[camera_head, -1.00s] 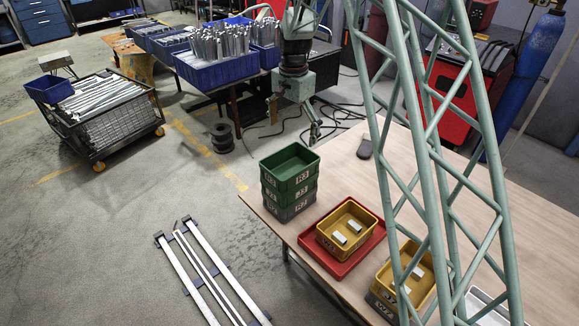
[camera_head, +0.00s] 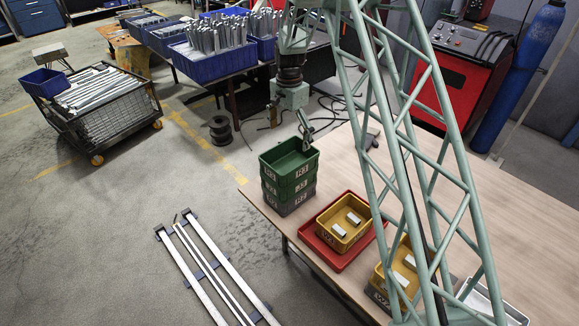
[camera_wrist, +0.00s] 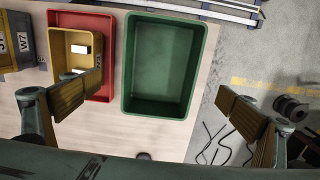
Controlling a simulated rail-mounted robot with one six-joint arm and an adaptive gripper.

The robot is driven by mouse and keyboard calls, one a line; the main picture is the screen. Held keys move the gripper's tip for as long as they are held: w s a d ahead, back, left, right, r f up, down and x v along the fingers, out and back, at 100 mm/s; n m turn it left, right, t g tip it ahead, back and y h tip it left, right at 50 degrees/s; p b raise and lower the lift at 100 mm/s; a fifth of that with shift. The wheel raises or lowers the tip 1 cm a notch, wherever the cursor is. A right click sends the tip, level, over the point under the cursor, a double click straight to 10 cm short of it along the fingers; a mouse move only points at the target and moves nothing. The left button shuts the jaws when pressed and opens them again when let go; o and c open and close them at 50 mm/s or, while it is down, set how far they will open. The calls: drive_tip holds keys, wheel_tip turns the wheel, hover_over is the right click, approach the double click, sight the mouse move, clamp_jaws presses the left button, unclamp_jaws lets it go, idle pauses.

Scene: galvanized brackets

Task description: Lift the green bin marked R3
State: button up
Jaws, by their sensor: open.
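The top green bin (camera_head: 290,170) is open and looks empty. It sits on a stack with another green bin (camera_head: 291,190) and a grey bin (camera_head: 290,204) under it, at the table's left corner. The bins have white labels too small to read surely. In the wrist view the top bin (camera_wrist: 164,65) shows from above, upright, with its inside bare. My gripper (camera_head: 290,119) is open and empty, just behind and above the stack. In the wrist view its fingers (camera_wrist: 158,102) are spread wider than the bin, one to each side and nearer the camera, with no contact visible.
A red tray (camera_head: 312,240) holding a yellow bin (camera_head: 338,243) with white blocks stands right of the stack. Another yellow bin (camera_head: 381,283) stands farther right. My green lattice column crosses the head view. A dark spool (camera_head: 221,130) stands on the floor.

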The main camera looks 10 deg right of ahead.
hover_over(289, 168)
drive_tip(key=shift+s+f+p, duration=0.1)
drive_tip(key=shift+f+p, duration=0.35)
drive_tip(key=shift+f, duration=3.4)
drive_tip(key=shift+d+f+p, duration=0.1)
drive_tip(key=shift+f+p, duration=0.6)
drive_tip(key=shift+f, duration=1.85)
drive_tip(key=shift+c, duration=0.9)
drive_tip(key=c, duration=0.6)
drive_tip(key=shift+r, duration=0.1)
